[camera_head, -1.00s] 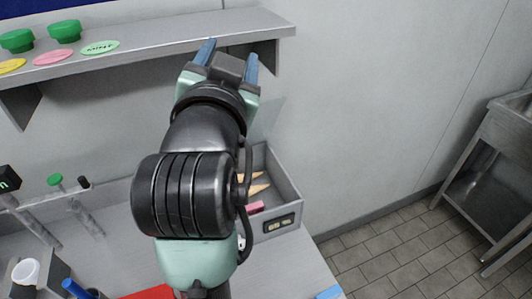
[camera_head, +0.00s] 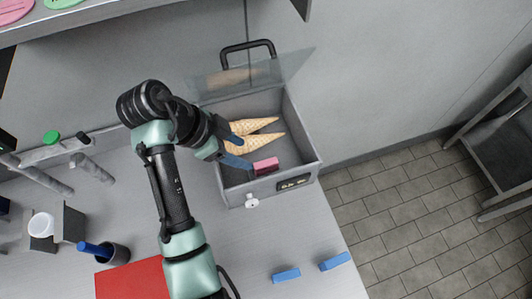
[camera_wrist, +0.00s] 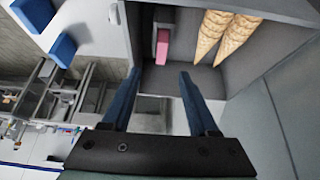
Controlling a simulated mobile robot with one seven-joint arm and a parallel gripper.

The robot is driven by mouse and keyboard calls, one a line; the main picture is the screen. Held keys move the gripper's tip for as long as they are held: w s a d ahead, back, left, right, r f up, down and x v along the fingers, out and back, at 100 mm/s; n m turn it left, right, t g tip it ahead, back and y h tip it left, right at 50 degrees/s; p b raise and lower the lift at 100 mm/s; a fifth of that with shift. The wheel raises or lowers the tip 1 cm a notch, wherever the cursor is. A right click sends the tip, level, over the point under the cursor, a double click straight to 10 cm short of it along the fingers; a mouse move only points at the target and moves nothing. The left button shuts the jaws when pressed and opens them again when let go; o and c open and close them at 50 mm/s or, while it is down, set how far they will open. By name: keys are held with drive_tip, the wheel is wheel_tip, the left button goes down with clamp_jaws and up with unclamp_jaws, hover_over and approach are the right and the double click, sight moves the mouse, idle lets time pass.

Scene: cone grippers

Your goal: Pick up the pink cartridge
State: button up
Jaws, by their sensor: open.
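The pink cartridge (camera_head: 266,165) lies inside the grey box (camera_head: 302,128), by its front wall. In the wrist view the pink cartridge (camera_wrist: 162,47) is ahead of the fingers, against the box wall. My gripper (camera_head: 238,152) is open and empty, with its blue fingers just left of the cartridge in the head view. In the wrist view the open fingers of my gripper (camera_wrist: 157,75) point toward the box, apart from the cartridge.
Two waffle cones (camera_head: 262,143) lie in the box behind the cartridge. The box's clear lid stands raised with a dark handle (camera_head: 248,46). Two blue blocks (camera_head: 286,275) and a red mat (camera_head: 131,279) lie on the counter. A shelf (camera_head: 120,18) hangs above.

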sight(265, 163)
drive_tip(key=x, duration=0.6)
drive_tip(key=shift+s+p, duration=0.15)
drive_tip(key=shift+p, duration=0.25)
drive_tip(key=shift+w+p+x, duration=0.2)
drive_tip(key=shift+p+x, duration=0.1)
drive_tip(key=shift+x, duration=1.2)
drive_tip(key=shift+w+p+x, duration=0.15)
drive_tip(key=shift+p+x, duration=0.15)
drive_tip(key=shift+x, duration=1.2)
drive_tip(key=shift+a, duration=0.1)
clamp_jaws()
